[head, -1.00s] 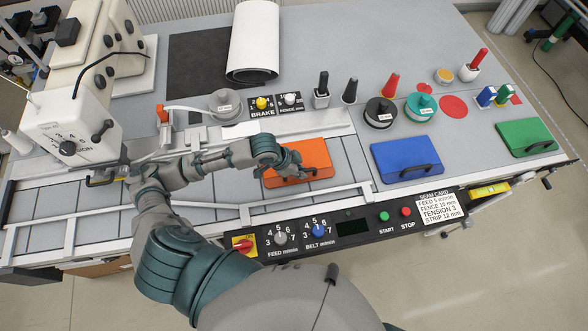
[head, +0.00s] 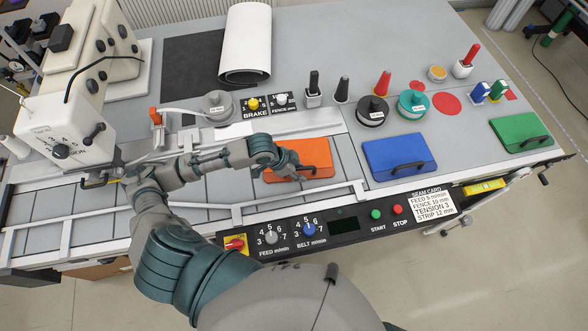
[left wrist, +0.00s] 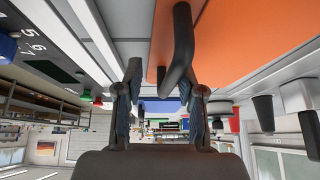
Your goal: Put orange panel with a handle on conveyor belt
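The orange panel (head: 318,152) lies flat on the right part of the grey segmented conveyor belt (head: 110,193), behind the white front rail. Its dark handle (head: 310,172) is on the side nearest me and also shows in the left wrist view (left wrist: 182,45). My left gripper (head: 294,167) is over the panel's left front part, at the handle. In the left wrist view the left gripper (left wrist: 165,85) has its two fingers apart, with the handle's end between them, closer to the right finger. Whether they touch it is unclear. My right gripper is out of view.
A blue panel (head: 390,150) and a green panel (head: 515,128) with handles lie to the right. A white sewing machine (head: 65,125) stands at the left. The control panel (head: 345,226) runs along the front edge. Spools and cones stand behind the panels.

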